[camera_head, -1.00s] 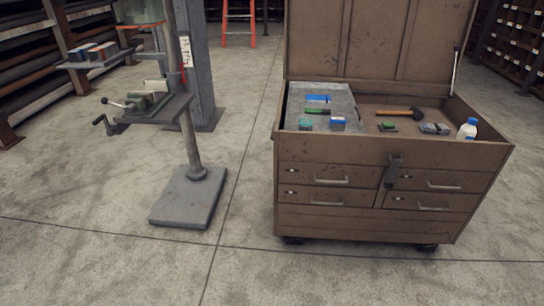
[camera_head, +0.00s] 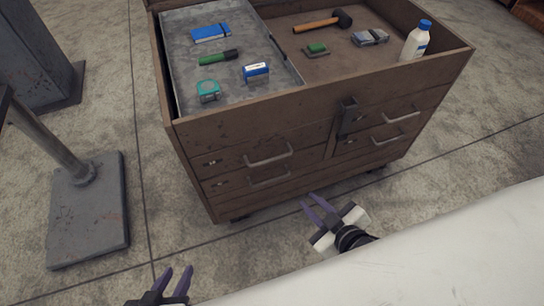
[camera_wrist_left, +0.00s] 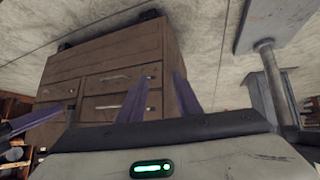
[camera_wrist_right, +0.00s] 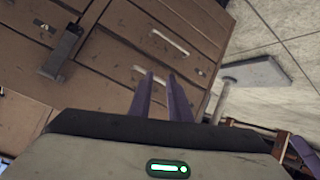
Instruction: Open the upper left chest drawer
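The brown tool chest (camera_head: 310,125) stands before me with its drawers shut. The upper left drawer (camera_head: 228,162) has a metal bar handle (camera_head: 268,156). In the left wrist view the chest appears upside down, with this drawer (camera_wrist_left: 135,103) beyond the fingers. In the right wrist view its handle (camera_wrist_right: 136,70) is just past the fingertips. My left gripper (camera_head: 177,272) is open and empty, low and nearer me than the chest. My right gripper (camera_head: 307,199) is open and empty, right of the handle, apart from it in the head view.
The lower left drawer handle (camera_head: 269,179) is just below. A dark latch (camera_head: 346,117) hangs between the drawer columns. Tools and a white bottle (camera_head: 416,40) lie in the open chest top. A drill-press base (camera_head: 88,210) stands left; bare floor lies between.

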